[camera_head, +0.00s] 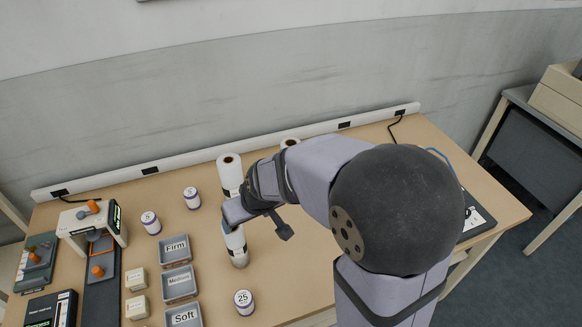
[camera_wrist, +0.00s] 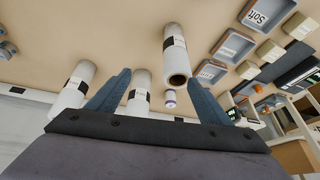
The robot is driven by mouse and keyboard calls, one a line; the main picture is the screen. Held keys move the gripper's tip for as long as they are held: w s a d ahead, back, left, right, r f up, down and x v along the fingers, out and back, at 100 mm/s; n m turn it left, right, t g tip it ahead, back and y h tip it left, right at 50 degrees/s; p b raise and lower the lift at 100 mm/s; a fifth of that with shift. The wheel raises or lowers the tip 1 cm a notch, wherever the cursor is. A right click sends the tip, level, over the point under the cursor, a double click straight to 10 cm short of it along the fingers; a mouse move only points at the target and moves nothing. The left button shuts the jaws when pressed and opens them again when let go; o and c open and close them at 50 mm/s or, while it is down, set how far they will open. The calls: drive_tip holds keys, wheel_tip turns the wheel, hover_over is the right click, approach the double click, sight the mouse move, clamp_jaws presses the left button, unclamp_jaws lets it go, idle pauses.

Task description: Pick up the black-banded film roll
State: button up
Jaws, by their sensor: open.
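Three white rolls with dark bands or labels show in the wrist view: one at left (camera_wrist: 75,85), one in the middle (camera_wrist: 141,84) and one at upper right (camera_wrist: 174,50). I cannot tell for sure which is the black-banded film roll. In the head view one roll (camera_head: 229,167) stands behind my gripper (camera_head: 236,212), one (camera_head: 236,247) stands in front of it, and the top of a third (camera_head: 290,142) shows behind my arm. In the wrist view my gripper (camera_wrist: 158,78) is open, with nothing clearly held; the middle and upper right rolls appear between its fingers.
Grey trays marked Firm (camera_head: 176,249), Medium (camera_head: 180,284) and Soft (camera_head: 186,316) lie left of the rolls. Small numbered cylinders (camera_head: 244,300) and cream blocks (camera_head: 137,280) are nearby. A white device (camera_head: 75,226) stands at far left. A white power strip (camera_head: 190,164) runs along the back.

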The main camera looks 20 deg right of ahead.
drive_tip(key=w+r+m+t+b, duration=0.1)
drive_tip(key=w+t, duration=0.2)
drive_tip(key=w, duration=0.8)
wheel_tip(320, 180, up, 4)
drive_tip(key=f+m+t+h+b, duration=0.1)
drive_tip(key=m+t+h+b, duration=0.35)
drive_tip(key=m+h, duration=0.75)
hover_over(296, 139)
drive_tip(key=s+a, duration=0.2)
drive_tip(key=a, duration=0.2)
drive_tip(key=shift+w+d+r+n+t+h+p, duration=0.15)
drive_tip(key=shift+n+h+p, duration=0.1)
drive_tip(key=shift+n+h, duration=0.25)
drive_tip(key=shift+r+n+t+h+p, duration=0.1)
drive_tip(key=shift+n+h+p, duration=0.1)
drive_tip(key=shift+n+h, duration=0.3)
drive_tip(key=shift+s+d+r, duration=0.1)
drive_tip(key=shift+s+d, duration=0.1)
drive_tip(key=shift+d, duration=0.2)
wheel_tip(296, 139, down, 7)
drive_tip(key=p, duration=0.2)
drive_tip(key=shift+p+x, duration=0.8)
drive_tip(key=shift+x, duration=1.65)
